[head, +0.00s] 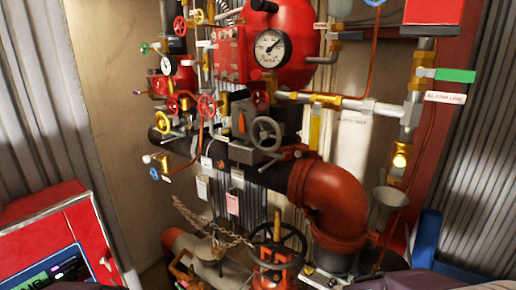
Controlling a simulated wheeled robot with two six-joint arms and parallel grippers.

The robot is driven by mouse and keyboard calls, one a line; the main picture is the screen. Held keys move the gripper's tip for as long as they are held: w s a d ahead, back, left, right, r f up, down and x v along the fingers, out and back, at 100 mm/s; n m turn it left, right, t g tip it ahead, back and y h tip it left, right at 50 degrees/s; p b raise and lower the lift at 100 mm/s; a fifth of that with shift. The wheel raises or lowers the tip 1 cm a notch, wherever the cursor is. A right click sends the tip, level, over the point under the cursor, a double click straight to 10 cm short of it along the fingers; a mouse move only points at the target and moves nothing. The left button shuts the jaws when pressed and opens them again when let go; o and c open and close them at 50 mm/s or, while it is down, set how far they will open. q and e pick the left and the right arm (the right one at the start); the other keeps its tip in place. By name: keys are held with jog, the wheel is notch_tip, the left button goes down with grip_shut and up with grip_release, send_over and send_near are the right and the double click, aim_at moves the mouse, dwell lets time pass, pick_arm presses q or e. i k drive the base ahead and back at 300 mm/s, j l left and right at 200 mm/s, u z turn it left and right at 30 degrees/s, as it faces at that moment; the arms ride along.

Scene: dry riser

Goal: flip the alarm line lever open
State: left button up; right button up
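The alarm line lever (455,75) is a green handle at the upper right in the head view. It points right, level, and stands across the vertical pipe from its brass valve body (421,78). A white tag reading "ALARM LINE" (445,97) hangs just below it. Neither of my grippers shows, so I cannot see how they stand relative to the lever. Nothing covers the lever.
A large pressure gauge (270,48), several red and yellow handwheels and a thick red pipe elbow (335,198) fill the middle. Corrugated metal wall (485,160) lies right of the lever. A red panel box (60,240) stands at lower left.

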aim_at(469, 76)
jog(key=l+z, duration=0.15)
jog(key=z, duration=1.1)
jog(key=k+l, duration=0.35)
jog(key=l, duration=0.15)
